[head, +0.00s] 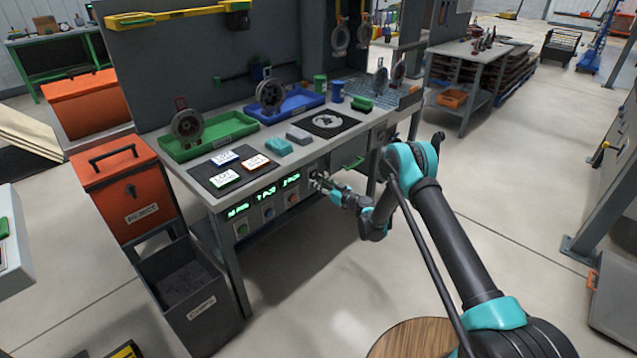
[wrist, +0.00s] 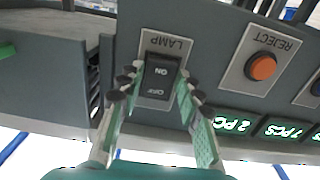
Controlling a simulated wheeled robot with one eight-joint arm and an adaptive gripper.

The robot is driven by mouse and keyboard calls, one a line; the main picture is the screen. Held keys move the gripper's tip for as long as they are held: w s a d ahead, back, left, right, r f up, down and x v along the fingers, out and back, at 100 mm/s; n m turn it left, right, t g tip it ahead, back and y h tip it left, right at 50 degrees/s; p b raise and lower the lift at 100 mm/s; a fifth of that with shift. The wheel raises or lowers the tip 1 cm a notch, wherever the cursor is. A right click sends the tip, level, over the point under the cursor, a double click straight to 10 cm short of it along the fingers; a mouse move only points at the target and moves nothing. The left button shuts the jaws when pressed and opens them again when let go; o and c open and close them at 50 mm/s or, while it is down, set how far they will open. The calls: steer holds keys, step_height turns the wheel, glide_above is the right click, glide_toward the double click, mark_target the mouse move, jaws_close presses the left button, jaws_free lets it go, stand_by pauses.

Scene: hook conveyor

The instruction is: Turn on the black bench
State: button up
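A black rocker switch (wrist: 161,77) marked ON and OFF sits on a plate labelled LAMP in the wrist view, shown upside down. It is on the front panel of the grey workbench (wrist: 60,35). My gripper (wrist: 156,90) is open, with one finger on each side of the switch and nothing held. I cannot tell whether the fingers touch the panel, or which side of the switch is pressed. In the head view my gripper (head: 320,181) is at the right end of the bench's front controls and hides the switch.
An orange REJECT button (wrist: 262,67) is beside the switch plate, with lit green displays (head: 265,195) near it. Trays and cards lie on the bench top. An orange reject bin (head: 130,190) and a dark bin (head: 205,305) stand left. The floor in front is open.

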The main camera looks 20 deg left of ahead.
jaws_close()
steer(key=shift+f+y, duration=0.15)
steer(key=shift+y, duration=0.45)
steer(key=shift+o, duration=2.4)
jaws_free()
steer(key=shift+t, duration=0.4)
steer(key=r+v, duration=0.1)
steer(key=v, duration=0.6)
steer(key=shift+d+f, duration=0.25)
steer(key=shift+f, duration=0.2)
steer(key=shift+s, duration=0.1)
